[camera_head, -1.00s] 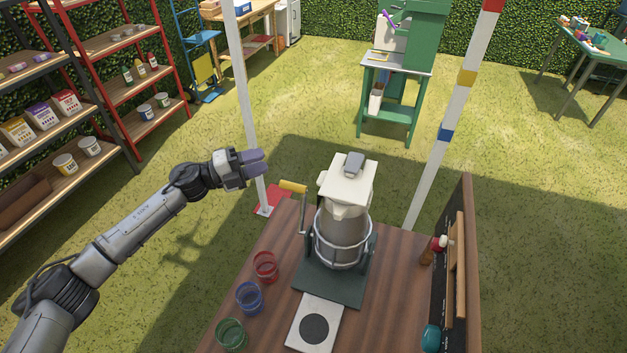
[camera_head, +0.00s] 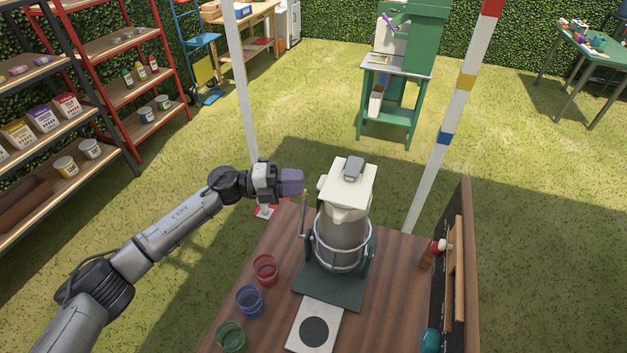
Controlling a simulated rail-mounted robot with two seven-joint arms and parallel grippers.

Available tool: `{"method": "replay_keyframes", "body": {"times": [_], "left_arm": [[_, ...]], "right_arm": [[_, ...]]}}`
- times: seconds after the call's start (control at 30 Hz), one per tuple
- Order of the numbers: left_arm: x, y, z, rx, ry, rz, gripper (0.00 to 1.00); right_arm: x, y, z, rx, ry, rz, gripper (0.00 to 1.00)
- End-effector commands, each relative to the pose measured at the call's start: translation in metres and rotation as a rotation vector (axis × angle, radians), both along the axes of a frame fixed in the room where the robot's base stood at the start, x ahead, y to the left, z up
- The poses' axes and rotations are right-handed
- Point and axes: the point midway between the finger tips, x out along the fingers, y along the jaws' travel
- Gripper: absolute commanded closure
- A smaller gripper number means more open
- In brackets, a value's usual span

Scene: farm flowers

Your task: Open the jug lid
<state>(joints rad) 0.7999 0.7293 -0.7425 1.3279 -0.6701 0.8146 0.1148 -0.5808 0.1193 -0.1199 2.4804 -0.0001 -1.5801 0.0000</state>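The jug (camera_head: 341,240) stands upright in a metal ring holder on a dark green base (camera_head: 331,288) on the wooden table. Its white lid (camera_head: 347,186), with a grey latch-like piece (camera_head: 353,168) on top, lies shut over the jug. My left gripper (camera_head: 298,182) is left of the lid at about its height, with a small gap between them. Its purple-grey fingers point right toward the lid; whether they are open or shut does not show. My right gripper is out of view.
Red (camera_head: 265,268), blue (camera_head: 249,299) and green (camera_head: 230,336) cups line the table's left edge. A white plate with a black disc (camera_head: 314,330) lies in front of the base. A dark board (camera_head: 447,270) stands at the right edge. A white post (camera_head: 241,90) rises behind my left arm.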

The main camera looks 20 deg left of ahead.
Motion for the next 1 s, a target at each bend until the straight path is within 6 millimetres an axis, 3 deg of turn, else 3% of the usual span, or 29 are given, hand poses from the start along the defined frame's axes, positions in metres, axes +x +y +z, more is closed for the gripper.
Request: {"method": "replay_keyframes", "body": {"times": [0.3,0.77,1.0], "left_arm": [[0.016,-0.035,0.0,0.0,0.001,0.0,0.67],[0.019,-0.042,0.0,0.0,0.0,0.0,0.67],[0.019,-0.042,0.0,0.0,0.0,0.0,0.87]], "right_arm": [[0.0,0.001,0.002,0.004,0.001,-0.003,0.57],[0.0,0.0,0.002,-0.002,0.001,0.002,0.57],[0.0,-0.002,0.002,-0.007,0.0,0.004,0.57]]}}
